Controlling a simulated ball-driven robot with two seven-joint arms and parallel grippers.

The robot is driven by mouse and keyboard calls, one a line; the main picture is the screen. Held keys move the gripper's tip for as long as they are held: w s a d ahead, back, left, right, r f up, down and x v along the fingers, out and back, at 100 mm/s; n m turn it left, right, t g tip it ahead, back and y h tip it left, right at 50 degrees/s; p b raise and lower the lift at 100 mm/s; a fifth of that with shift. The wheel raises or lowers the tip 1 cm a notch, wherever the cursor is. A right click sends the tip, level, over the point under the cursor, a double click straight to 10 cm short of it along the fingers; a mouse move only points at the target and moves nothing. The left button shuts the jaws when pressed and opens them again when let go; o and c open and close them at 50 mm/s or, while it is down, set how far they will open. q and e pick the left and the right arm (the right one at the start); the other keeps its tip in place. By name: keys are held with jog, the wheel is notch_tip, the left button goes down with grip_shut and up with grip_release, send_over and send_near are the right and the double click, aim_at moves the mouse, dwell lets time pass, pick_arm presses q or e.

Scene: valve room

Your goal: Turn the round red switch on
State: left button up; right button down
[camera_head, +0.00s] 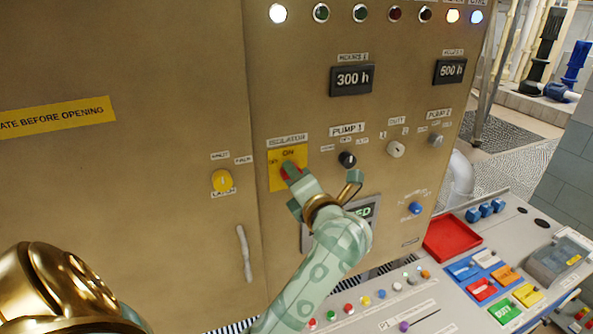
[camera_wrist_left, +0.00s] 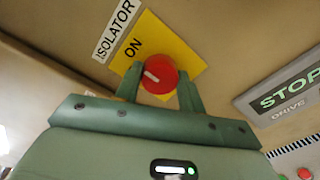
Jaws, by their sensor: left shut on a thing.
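The round red switch (camera_wrist_left: 160,76) sits on a yellow plate (camera_wrist_left: 180,48) marked ON, beside an ISOLATOR label, in the left wrist view. Its short white mark lies on its left side in that view; I cannot tell whether it lines up with the word ON. My left gripper (camera_wrist_left: 160,92) is shut on the switch, one finger on each side. In the head view the switch (camera_head: 289,172) is mostly hidden behind my left gripper (camera_head: 294,186), and the yellow plate (camera_head: 275,180) shows around it. My right gripper is not in view.
A black PUMP 1 knob (camera_head: 347,160) is close to the right of the gripper. A yellow knob (camera_head: 222,180) and a door handle (camera_head: 244,254) are to the left. A console with a red tray (camera_head: 452,238) and several buttons stands below right.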

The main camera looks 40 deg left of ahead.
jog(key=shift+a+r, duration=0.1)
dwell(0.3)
pick_arm(q)
jog(key=o, duration=1)
jog(key=shift+f, duration=0.1)
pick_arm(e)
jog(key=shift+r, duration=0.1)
